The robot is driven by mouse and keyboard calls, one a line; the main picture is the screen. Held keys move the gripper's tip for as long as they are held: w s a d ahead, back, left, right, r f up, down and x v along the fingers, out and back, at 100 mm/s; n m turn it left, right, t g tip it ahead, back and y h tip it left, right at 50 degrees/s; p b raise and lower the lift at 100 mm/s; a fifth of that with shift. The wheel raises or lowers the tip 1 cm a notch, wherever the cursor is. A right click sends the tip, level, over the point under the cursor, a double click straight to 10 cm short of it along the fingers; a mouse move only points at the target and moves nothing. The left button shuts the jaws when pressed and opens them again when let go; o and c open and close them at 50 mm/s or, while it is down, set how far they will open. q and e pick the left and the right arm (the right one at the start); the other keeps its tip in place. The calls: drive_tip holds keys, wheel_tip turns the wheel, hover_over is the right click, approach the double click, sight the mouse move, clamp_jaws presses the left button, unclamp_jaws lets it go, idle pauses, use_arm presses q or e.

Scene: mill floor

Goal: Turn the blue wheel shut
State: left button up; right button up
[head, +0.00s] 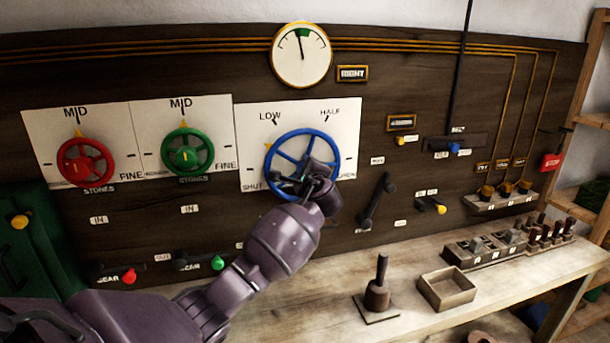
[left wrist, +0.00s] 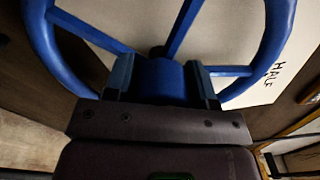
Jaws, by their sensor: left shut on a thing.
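The blue wheel (head: 305,132) is mounted on a white plate (head: 250,122) on the dark panel. The plate is marked SHUT at lower left, LOW and HALF above, and OPEN at lower right, partly hidden. A yellow pointer (head: 268,147) is at the wheel's left side, between SHUT and LOW. My left gripper (head: 306,184) is at the wheel's lower middle and covers part of it. In the left wrist view its fingers (left wrist: 163,82) are shut on a blue part of the wheel (left wrist: 95,35) close to the hub. My right gripper is not in view.
A red wheel (head: 86,161) and a green wheel (head: 187,152) are to the left. A round gauge (head: 301,56) hangs above. A black lever (head: 375,202) stands close at right. The bench (head: 420,313) below holds a wooden tray (head: 447,290) and an upright-handled block (head: 377,297).

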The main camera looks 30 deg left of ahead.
use_arm(q)
drive_tip(key=n+b, duration=0.1)
drive_tip(key=n, duration=0.1)
drive_tip(key=n+b, duration=0.1)
drive_tip(key=n, duration=0.1)
drive_tip(key=shift+f+n, duration=0.2)
drive_tip(key=shift+n, duration=0.1)
drive_tip(key=shift+n+b, duration=0.65)
drive_tip(key=shift+n, duration=0.25)
drive_tip(key=shift+r+n, duration=0.1)
drive_tip(key=shift+n, duration=0.5)
drive_tip(key=o, duration=0.9)
drive_tip(key=shift+r, duration=0.1)
